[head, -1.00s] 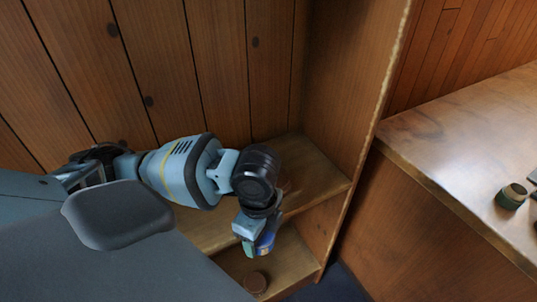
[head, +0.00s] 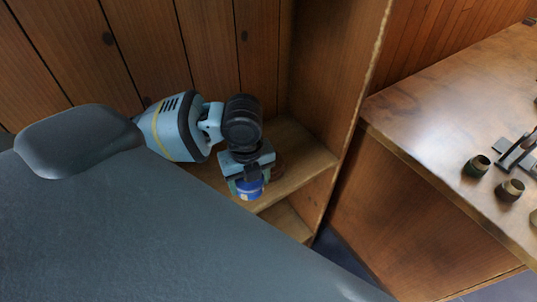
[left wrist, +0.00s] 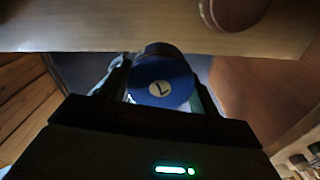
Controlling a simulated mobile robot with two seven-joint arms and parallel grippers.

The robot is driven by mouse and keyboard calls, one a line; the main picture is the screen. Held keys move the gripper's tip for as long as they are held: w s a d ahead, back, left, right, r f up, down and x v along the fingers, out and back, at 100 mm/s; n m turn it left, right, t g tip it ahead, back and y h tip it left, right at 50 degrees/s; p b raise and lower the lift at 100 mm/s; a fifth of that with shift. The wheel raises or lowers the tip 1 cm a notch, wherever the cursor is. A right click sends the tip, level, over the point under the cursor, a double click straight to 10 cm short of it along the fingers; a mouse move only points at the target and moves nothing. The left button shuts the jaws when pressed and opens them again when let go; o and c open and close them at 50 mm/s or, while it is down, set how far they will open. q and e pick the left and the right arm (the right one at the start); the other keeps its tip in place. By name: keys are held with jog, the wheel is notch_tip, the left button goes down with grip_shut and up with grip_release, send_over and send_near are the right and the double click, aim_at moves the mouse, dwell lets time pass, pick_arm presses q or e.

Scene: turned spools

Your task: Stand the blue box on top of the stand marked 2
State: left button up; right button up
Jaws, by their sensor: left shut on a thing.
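My left gripper (head: 248,179) is shut on the blue box (head: 250,189), a round blue piece whose lower part shows below the fingers. In the left wrist view the blue box (left wrist: 163,82) sits between the two fingers and bears a white round label with a dark mark like a 7. The gripper holds it in front of the shelf edge, apart from the shelf boards. No stand with a readable 2 shows. My right gripper is not in view.
A reddish-brown round piece (head: 278,165) stands on the upper shelf (head: 305,168) just behind the gripper. The shelf's side wall (head: 335,90) rises to the right. A wooden table (head: 425,110) farther right holds a green spool-like piece (head: 476,167), a brown one (head: 510,190) and a dark rack-like object (head: 518,150).

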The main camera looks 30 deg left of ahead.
pick_arm(q)
jog(key=w+a, duration=0.1)
jog(key=w, duration=0.3)
jog(key=w+a, duration=0.1)
jog(key=w, duration=0.3)
jog(key=w+f, duration=0.1)
jog(key=w, duration=0.3)
jog(key=shift+w+a+f+b, duration=0.1)
jog(key=shift+a+b, duration=0.3)
jog(key=shift+w, duration=0.1)
jog(key=shift+w+a, duration=0.1)
jog(key=shift+w, duration=0.2)
jog(key=shift+f, duration=1.75)
jog(key=shift+f, duration=0.2)
jog(key=o, duration=1)
